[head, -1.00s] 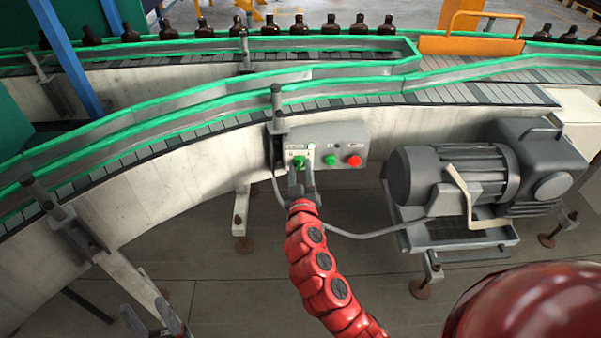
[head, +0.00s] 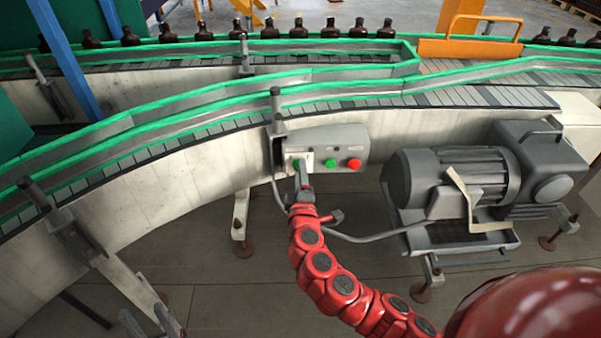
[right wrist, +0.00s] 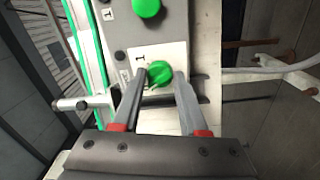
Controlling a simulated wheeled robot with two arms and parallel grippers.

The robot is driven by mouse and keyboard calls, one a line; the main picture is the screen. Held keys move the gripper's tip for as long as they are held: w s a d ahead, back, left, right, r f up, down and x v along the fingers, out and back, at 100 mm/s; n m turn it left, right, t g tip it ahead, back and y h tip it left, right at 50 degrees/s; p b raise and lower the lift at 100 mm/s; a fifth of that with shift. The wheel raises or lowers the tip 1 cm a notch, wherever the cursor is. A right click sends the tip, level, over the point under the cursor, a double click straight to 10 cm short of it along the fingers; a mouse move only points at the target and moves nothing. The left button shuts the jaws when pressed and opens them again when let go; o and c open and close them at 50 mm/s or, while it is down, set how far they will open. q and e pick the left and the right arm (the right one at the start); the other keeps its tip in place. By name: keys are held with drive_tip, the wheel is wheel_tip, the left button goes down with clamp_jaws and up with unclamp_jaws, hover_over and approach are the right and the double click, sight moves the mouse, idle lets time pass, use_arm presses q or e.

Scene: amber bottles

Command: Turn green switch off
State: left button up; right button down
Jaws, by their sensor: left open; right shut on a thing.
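The green switch (head: 297,163) is a small rotary knob on a white plate at the left of the grey control box (head: 322,140). In the right wrist view the green switch (right wrist: 160,75) sits between my right fingertips, and the gripper (right wrist: 161,85) is shut on it. In the head view my right gripper (head: 302,178) reaches the switch from below and partly hides it.
A green button (head: 330,163) and a red button (head: 354,164) are right of the switch. A grey motor (head: 450,178) stands to the right of the box. The conveyor (head: 190,142) runs behind, with amber bottles (head: 269,29) at the back. The floor below is mostly open.

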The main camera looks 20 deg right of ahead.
drive_tip(key=shift+f+n, duration=0.1)
drive_tip(key=shift+n, duration=1.1)
drive_tip(key=shift+c, duration=2.2)
unclamp_jaws()
drive_tip(key=shift+s, duration=0.1)
drive_tip(key=p+v, duration=0.2)
drive_tip(key=v, duration=1.5)
drive_tip(key=shift+p, duration=0.4)
